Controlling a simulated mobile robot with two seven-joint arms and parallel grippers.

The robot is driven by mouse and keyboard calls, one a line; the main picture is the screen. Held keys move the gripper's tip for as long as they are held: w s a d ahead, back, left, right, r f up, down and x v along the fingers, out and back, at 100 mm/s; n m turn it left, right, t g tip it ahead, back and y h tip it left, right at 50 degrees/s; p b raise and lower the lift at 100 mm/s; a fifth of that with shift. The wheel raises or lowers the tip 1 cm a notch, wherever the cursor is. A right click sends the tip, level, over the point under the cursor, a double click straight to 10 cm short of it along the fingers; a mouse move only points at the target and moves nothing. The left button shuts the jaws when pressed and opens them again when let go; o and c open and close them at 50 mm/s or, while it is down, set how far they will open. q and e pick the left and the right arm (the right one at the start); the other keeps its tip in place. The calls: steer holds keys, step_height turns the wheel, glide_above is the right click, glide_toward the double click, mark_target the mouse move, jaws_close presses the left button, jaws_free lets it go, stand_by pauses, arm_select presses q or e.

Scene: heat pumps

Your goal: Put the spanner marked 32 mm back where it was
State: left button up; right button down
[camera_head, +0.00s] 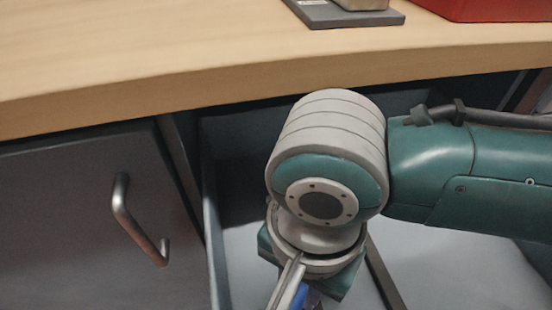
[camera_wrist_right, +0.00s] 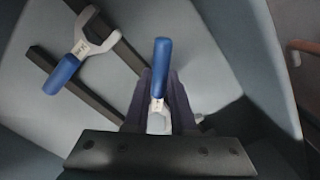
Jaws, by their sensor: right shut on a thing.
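My right gripper (camera_wrist_right: 160,88) is shut on a spanner (camera_wrist_right: 162,60) with a blue handle and a pale grey head. In the wrist view its handle points away past the fingertips, and its head shows between the fingers. A small white label is on it, too small to read. A second blue-handled spanner (camera_wrist_right: 62,75) with a pale open-ended head lies across dark strips in the drawer (camera_wrist_right: 225,60), apart from the held one. In the head view my right wrist hangs over the open drawer (camera_head: 212,245), and the fingertips are mostly hidden. My left gripper is out of view.
A wooden worktop (camera_head: 190,65) overhangs the drawer at the back. A closed grey cupboard door with a metal handle (camera_head: 125,210) is on the left. A dark strip (camera_wrist_right: 70,85) runs along the drawer floor. A red box (camera_head: 480,8) and a grey plate (camera_head: 330,18) are on the worktop.

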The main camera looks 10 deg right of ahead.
mark_target(299, 290)
steer(key=c, duration=1.2)
jaws_free()
steer(key=shift+f, duration=0.1)
steer(key=o, duration=0.5)
steer(key=shift+c, duration=0.2)
steer(key=s+a+r+n+t+y+p, duration=0.1)
steer(key=a+r+n+y+p, duration=0.15)
steer(key=r, duration=0.45)
steer(key=s+a+r+n+y+p, duration=0.1)
steer(key=r+n+p, duration=0.15)
steer(key=r, duration=0.35)
steer(key=s+d+n+t+h, duration=0.1)
steer(key=s+d+n, duration=0.1)
steer(key=d, duration=0.6)
steer(key=s+d+n+t+h, duration=0.2)
steer(key=s+d+n, duration=0.1)
steer(key=d, duration=0.4)
steer(key=shift+d+r+n+p, duration=0.3)
steer(key=shift+d+r+p, duration=0.05)
steer(key=shift+d, duration=0.05)
